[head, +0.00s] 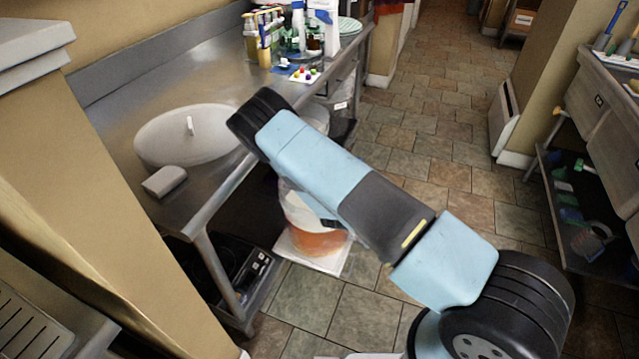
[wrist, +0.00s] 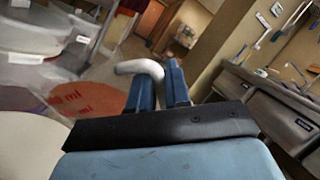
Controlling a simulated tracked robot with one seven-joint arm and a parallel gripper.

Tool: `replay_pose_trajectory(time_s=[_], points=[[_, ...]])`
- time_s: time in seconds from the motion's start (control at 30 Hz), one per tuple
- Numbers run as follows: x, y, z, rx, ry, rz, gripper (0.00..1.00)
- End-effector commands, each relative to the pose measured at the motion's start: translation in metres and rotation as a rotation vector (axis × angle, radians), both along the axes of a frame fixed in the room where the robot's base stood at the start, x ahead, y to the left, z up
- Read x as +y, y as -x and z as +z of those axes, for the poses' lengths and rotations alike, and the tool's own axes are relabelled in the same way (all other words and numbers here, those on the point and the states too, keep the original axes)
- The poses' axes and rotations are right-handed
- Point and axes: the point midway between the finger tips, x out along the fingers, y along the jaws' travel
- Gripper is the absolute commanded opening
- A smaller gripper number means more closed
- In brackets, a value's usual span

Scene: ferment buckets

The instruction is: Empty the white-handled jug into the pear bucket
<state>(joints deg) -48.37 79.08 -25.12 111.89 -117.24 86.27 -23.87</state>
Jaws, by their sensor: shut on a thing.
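In the wrist view my gripper (wrist: 158,76) is shut on a curved white handle (wrist: 140,67), which is held between its two blue fingers. Left of it are a red-orange patch (wrist: 85,102) with "ml" lettering and pale surfaces; I cannot tell clearly which belong to the jug. In the head view my arm hides the gripper and the handle. A translucent bucket-like vessel (head: 316,243) with orange in its lower part shows below my arm, over a white board (head: 325,262) on the floor. I cannot read a pear label on it.
A steel counter (head: 110,110) runs along the left, with a large pale oval lid (head: 165,140), a grey block (head: 165,181) and several bottles (head: 265,45). A dark scale-like device (head: 245,275) sits beneath. Shelving (head: 590,230) stands right. The tiled floor (head: 430,115) between is clear.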

Motion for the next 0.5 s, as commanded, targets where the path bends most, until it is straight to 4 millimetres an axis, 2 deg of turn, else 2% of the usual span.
replay_pose_trajectory(time_s=[0.5], points=[[0.0054, -0.0009, 0.01, 0.005, 0.083, -0.001, 0.0]])
